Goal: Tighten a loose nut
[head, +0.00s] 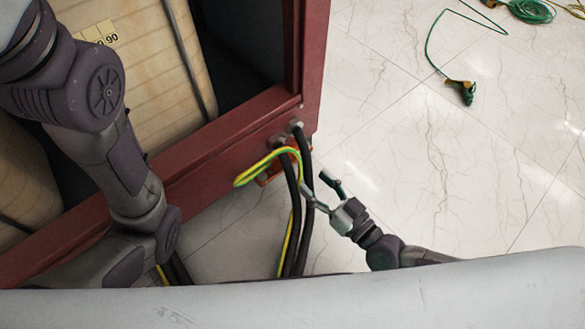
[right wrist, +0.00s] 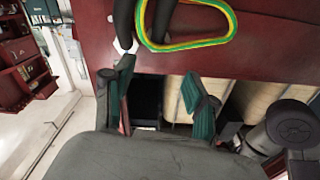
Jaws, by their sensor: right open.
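My right gripper (head: 315,184) is open and empty beside the lower corner of the dark red frame (head: 230,135), just right of the black cables (head: 305,215). In the right wrist view its two fingers (right wrist: 158,72) stand apart with nothing between them. A small pale metal piece (right wrist: 124,46), possibly the nut, shows by the left fingertip, at the foot of the dark cables; whether they touch I cannot tell. In the head view, dark cable ends (head: 297,125) meet the frame; no nut is clear there. My left arm crosses the left side; its gripper is out of view.

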